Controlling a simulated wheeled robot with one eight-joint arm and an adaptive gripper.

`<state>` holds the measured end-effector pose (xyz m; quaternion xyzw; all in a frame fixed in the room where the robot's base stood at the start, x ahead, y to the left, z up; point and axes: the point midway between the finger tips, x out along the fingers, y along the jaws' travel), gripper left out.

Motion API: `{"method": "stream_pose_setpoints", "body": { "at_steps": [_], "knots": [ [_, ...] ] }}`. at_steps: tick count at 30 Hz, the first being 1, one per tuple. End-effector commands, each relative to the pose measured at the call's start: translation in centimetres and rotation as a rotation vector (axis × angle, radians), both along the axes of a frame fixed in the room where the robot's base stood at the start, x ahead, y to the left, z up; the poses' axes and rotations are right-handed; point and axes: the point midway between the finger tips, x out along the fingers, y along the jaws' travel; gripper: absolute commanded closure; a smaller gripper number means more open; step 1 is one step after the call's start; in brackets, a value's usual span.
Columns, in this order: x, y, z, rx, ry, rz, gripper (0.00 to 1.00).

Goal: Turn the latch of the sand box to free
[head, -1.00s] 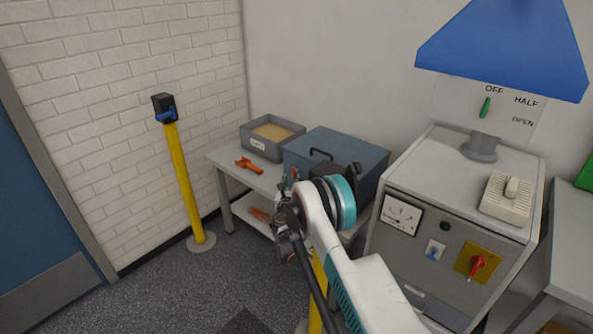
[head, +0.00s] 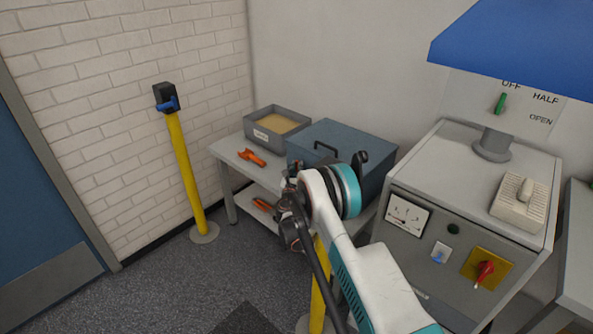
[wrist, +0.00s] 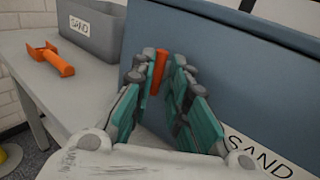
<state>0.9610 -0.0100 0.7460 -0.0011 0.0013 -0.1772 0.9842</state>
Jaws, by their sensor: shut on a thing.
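The sand box (head: 365,150) is a blue-grey lidded box with a dark handle on the lid. It stands on the bench, and its front wall (wrist: 225,75) carries a SAND label in the wrist view. The orange latch (wrist: 158,72) on that front shows as a roughly upright bar between my fingers. My gripper (wrist: 162,80) is shut on the latch, with teal pads on both sides of it. In the head view my gripper (head: 291,182) is in front of the box's left part, and my arm hides the latch.
An open grey sand tray (head: 264,137) and an orange tool (head: 252,158) are on the bench left of the box. Another orange tool (head: 263,204) lies on the lower shelf. A grey cabinet (head: 440,205) with a red knob stands close on the right. A yellow post (head: 186,175) stands left.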

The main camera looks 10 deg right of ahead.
Motion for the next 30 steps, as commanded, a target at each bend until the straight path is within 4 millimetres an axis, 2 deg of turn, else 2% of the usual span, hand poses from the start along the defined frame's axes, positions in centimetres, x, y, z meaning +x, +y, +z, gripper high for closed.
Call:
{"method": "stream_pose_setpoints", "body": {
  "at_steps": [11, 30],
  "knots": [
    [0.15, 0.42, 0.45, -0.077, 0.108, 0.005, 1.00],
    [0.58, 0.94, 1.08, -0.419, 0.575, 0.009, 1.00]
  ]
}}
